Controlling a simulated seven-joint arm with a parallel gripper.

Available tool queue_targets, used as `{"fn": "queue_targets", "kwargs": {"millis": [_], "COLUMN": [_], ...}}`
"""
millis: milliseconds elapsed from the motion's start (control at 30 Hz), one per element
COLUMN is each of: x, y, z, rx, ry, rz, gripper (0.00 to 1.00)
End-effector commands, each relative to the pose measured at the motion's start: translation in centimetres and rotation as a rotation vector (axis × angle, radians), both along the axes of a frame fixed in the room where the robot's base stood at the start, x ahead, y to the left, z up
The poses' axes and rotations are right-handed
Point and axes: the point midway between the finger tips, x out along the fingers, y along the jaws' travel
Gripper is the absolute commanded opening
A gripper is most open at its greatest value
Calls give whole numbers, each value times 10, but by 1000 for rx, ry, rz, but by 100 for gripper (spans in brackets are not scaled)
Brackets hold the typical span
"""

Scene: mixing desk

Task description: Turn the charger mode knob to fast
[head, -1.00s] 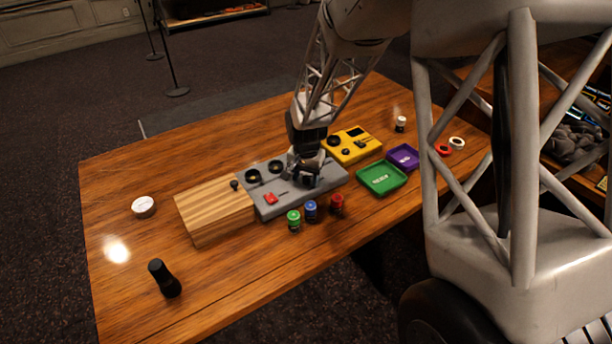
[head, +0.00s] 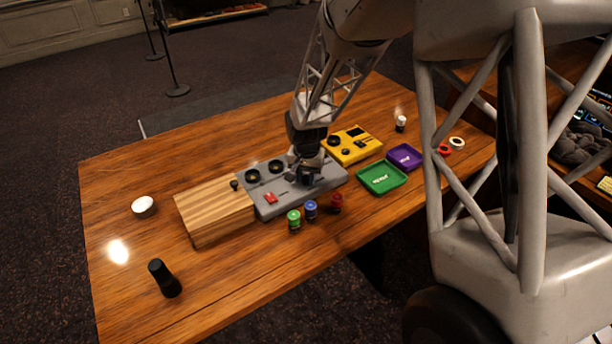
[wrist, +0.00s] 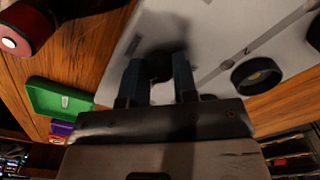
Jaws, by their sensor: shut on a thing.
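A grey panel (head: 268,208) lies mid-table with two black knobs with gold centres (head: 253,176) (head: 276,167) and a red control (head: 270,198). My gripper (head: 303,180) points down at its right part. In the wrist view my gripper (wrist: 158,66) is shut on a dark knob (wrist: 158,67) standing on the pale panel surface. The knob is in shadow, so its pointer and setting cannot be read. One black knob with a gold centre (wrist: 257,77) shows apart at the right in that view. I cannot read any mode labels.
A yellow box (head: 352,146) with dark controls stands behind my gripper to the right. Green (head: 382,190) and purple (head: 404,168) trays lie right. Green (head: 293,221), blue (head: 310,210) and red (head: 335,203) small jars stand in front. A wooden block (head: 214,222) adjoins the panel.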

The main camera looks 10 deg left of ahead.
Motion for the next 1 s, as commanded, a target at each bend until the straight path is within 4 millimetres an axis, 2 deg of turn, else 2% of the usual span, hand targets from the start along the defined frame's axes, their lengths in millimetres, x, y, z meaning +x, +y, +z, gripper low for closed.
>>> {"fn": "queue_targets", "kwargs": {"millis": [1000], "x": [0], "y": [0], "z": [1], "rx": [0], "ry": [-1], "rz": [835], "gripper": [3]}}
